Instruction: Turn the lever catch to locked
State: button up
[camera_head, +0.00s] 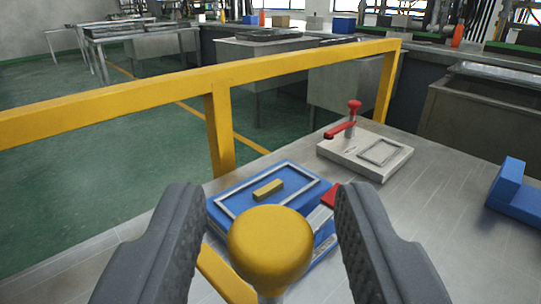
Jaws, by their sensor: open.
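A yellow round knob (269,240) stands in the near middle, between the fingers of my gripper (270,198). The gripper is open, and its two dark fingers are apart on either side of the knob, with no clear contact. A yellow lever arm (225,276) shows at the knob's lower left; how it joins the knob is partly hidden. Behind the knob lies a blue block (228,196) with a grey rectangular frame and a yellow bar (268,189). A red-and-grey part (321,214) at its right side is partly hidden by the right finger.
A beige plate (372,166) with a red handle (341,129) and a red-topped post stands farther back on the metal table (440,225). Another blue block (514,192) is at the right edge. A yellow rail (220,140) runs along the table's far left side.

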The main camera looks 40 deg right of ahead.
jog(key=shift+w+d, duration=0.35)
jog(key=shift+w, duration=0.15)
grip_shut()
jog(key=shift+d, duration=0.2)
jog(key=shift+a, duration=0.1)
jog(key=shift+f, duration=0.1)
